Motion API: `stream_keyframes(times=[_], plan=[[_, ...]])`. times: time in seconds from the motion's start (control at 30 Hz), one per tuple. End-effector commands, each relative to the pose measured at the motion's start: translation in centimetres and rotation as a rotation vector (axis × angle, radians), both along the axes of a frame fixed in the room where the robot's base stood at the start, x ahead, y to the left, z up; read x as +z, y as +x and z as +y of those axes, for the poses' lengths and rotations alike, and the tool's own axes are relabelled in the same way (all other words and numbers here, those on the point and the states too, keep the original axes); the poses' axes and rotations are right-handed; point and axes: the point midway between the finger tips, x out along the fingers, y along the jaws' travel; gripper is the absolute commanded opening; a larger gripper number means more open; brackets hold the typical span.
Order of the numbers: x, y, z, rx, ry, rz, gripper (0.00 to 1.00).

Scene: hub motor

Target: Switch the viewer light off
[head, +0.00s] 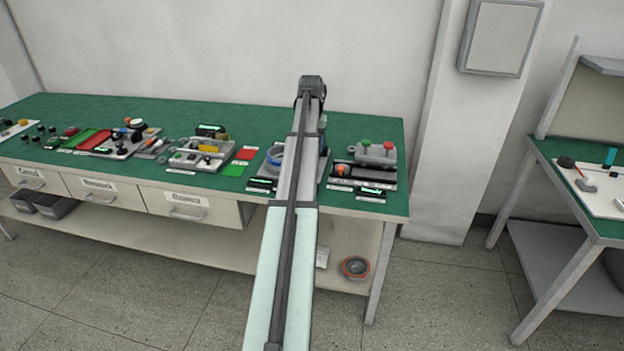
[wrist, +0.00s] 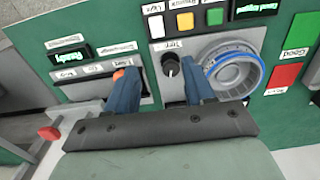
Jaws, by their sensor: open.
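A black rotary knob (wrist: 170,65) with a pale pointer mark sits on a grey panel (wrist: 215,43) in the wrist view, beside a round grey viewer-like fixture with a blue ring (wrist: 234,70). A small label (wrist: 175,44) is above the knob; I cannot read it surely. My gripper (wrist: 158,70) is open, with one blue finger left of the knob and the other just right of it, close to the ring. I cannot tell whether either finger touches the knob.
White, orange and green buttons (wrist: 185,21) line the panel above the knob. A neighbouring unit (wrist: 98,75) has a lit display and an orange part near my left finger. Other devices crowd the green bench (head: 350,125).

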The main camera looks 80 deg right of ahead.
Motion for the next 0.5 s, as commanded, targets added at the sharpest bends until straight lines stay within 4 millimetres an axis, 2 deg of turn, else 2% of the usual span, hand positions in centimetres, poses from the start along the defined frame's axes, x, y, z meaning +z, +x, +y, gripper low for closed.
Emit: stream_keyframes(times=[0.17,0.5], plan=[[-0.8,-0.4,-0.1,-0.006,0.001,0.000,0.53],[-6.3,-0.4,0.0,-0.005,0.002,0.000,0.53]])
